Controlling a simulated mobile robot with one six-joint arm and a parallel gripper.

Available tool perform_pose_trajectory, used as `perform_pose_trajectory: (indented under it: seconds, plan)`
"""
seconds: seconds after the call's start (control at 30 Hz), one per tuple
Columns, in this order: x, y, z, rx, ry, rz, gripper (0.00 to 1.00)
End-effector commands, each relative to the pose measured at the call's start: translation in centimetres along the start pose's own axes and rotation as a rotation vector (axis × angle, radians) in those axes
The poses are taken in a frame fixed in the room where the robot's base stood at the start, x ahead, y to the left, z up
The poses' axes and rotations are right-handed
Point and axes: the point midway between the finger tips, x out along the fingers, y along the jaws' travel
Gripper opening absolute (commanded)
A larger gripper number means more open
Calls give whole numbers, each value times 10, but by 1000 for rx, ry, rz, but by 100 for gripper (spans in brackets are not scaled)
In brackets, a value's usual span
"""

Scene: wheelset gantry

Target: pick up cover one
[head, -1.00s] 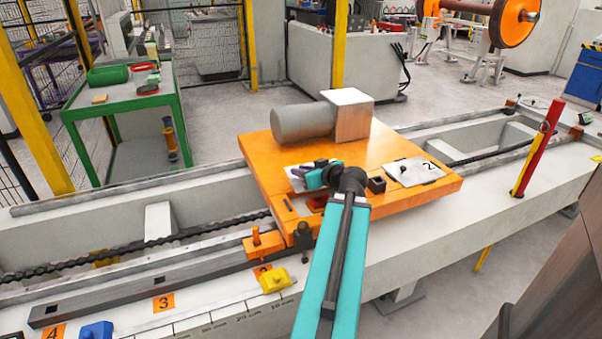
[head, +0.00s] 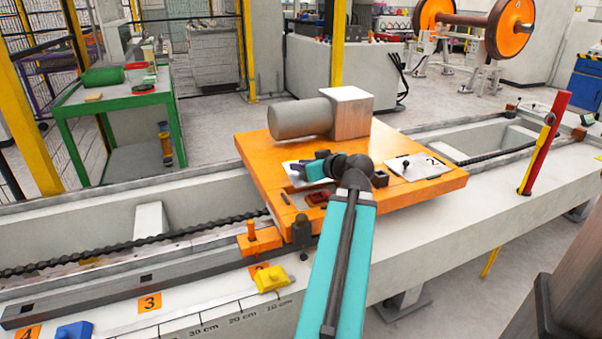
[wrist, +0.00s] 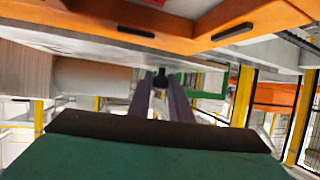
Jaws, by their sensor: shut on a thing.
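Cover one (head: 293,180) is a thin pale plate on the left part of the orange carriage top, partly hidden by my gripper. My gripper (head: 309,166) is low over it and shut on its small dark knob. In the wrist view the fingers (wrist: 161,85) close around the knob (wrist: 160,76), and the grey plate (wrist: 95,52) runs across just beyond. I cannot tell whether the plate is clear of the carriage. A second pale cover marked 2 (head: 428,164), with its own dark knob, lies to the right.
The orange carriage (head: 250,150) bears a grey cylinder and block (head: 302,119) behind the gripper, and a small dark block. It sits on a pale gantry beam (head: 420,245). A yellow piece (head: 271,279) lies in front. A red and yellow post (head: 543,145) stands right.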

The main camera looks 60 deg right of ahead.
Motion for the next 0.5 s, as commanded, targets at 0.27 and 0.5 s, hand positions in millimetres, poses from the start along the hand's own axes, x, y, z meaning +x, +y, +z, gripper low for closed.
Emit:
perform_pose_trajectory:
  seconds: [0.27, 0.5]
  plan:
    - [-4, -3, 4, -1, -1, 4, 0]
    - [-6, -4, 4, 0, -2, 5, 0]
